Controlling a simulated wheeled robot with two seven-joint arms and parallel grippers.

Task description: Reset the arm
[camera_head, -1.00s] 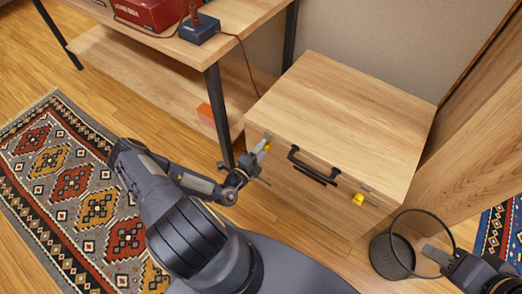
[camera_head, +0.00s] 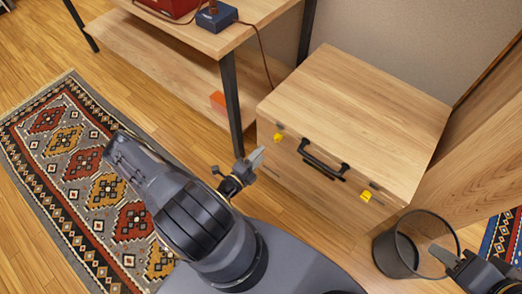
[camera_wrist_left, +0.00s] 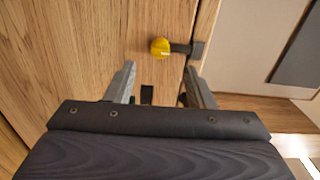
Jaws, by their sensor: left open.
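My left gripper (camera_head: 250,164) is in front of the wooden chest's (camera_head: 360,100) left front, apart from the yellow latch (camera_head: 278,137) there. In the left wrist view its two fingers (camera_wrist_left: 160,88) are spread with nothing between them. A yellow knob (camera_wrist_left: 160,47) on the wood shows just beyond them. My left arm is bent, its elbow over the rug side. My right gripper (camera_head: 440,256) is at the lower right, in front of the dark mesh bin (camera_head: 393,257); its opening is hard to make out.
The chest has a black handle (camera_head: 322,160) and a second yellow latch (camera_head: 367,195). A wooden desk (camera_head: 215,42) with a dark metal leg (camera_head: 232,105) stands to the left. A patterned rug (camera_head: 52,170) lies at the left. Bare floor lies between rug and desk.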

